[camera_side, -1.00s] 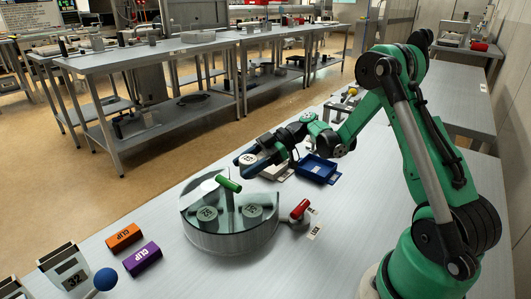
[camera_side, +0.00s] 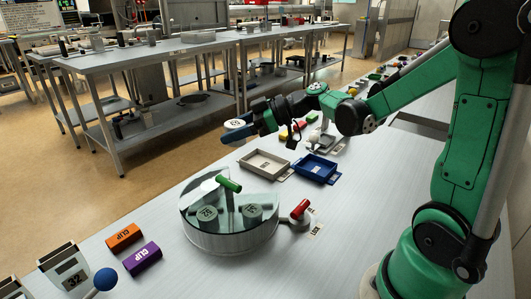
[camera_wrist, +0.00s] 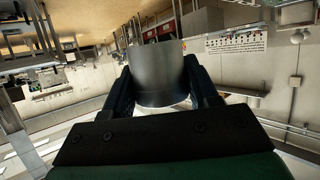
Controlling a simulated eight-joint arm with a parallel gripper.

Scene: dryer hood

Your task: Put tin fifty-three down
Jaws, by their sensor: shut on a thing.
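My gripper (camera_side: 248,125) is shut on a tin (camera_side: 235,127), held in the air beyond the grey tray. The tin has a pale round label on top; its number is too small to read. In the wrist view the tin (camera_wrist: 160,75) is a plain dark-grey cylinder gripped between both fingers (camera_wrist: 160,88). The round glass-topped hood (camera_side: 230,238) stands in front, with numbered tins (camera_side: 206,213) inside and a green handle on top.
A red-handled fitting (camera_side: 300,209) sits right of the hood. Orange (camera_side: 124,236) and purple (camera_side: 142,256) CLIP boxes lie at left, near a bin marked 32 (camera_side: 70,275) and a blue ball (camera_side: 105,279). Several small coloured items line the bench behind the trays.

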